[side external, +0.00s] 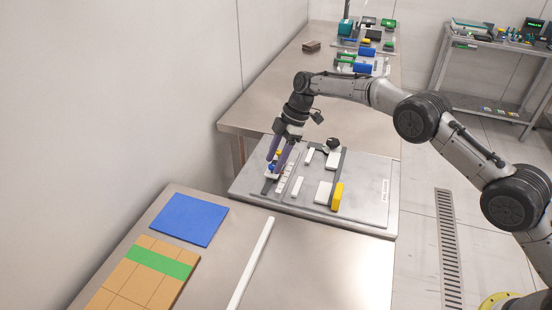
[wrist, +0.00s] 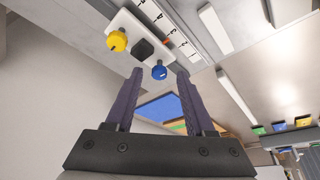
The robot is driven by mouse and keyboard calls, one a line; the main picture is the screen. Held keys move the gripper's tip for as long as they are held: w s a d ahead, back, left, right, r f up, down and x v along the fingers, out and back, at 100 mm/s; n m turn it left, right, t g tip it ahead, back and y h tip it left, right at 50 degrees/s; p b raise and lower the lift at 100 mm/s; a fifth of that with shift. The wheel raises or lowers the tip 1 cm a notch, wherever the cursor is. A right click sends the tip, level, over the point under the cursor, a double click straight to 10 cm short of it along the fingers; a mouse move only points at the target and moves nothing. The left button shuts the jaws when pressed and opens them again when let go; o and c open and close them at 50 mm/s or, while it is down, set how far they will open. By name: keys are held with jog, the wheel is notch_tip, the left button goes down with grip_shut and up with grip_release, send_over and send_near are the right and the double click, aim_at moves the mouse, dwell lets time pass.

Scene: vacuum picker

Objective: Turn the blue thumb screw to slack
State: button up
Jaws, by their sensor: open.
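The blue thumb screw (wrist: 159,72) sits on a small white block (wrist: 128,22) in the wrist view, with a small pale mark on its face. It also shows small beside my fingers in the side view (side external: 271,167). A yellow thumb screw (wrist: 117,41) and a black square knob (wrist: 143,50) are on the same block. My gripper (wrist: 160,78) is open, its two purple fingers on either side of the blue screw in the wrist view. I see a gap between fingers and screw; contact is not visible. In the side view my gripper (side external: 274,166) is low over the plate's left part.
The metal plate (side external: 366,200) carries a white scale (wrist: 168,22), white bars, dark rails and a yellow block (side external: 337,196). A blue mat (side external: 189,219) and an orange board with a green strip (side external: 158,261) lie on the near table. Other equipment stands at the back.

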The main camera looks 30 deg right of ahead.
jog(key=v, duration=1.3)
jog(key=shift+d+r, duration=0.25)
jog(key=shift+r, duration=0.05)
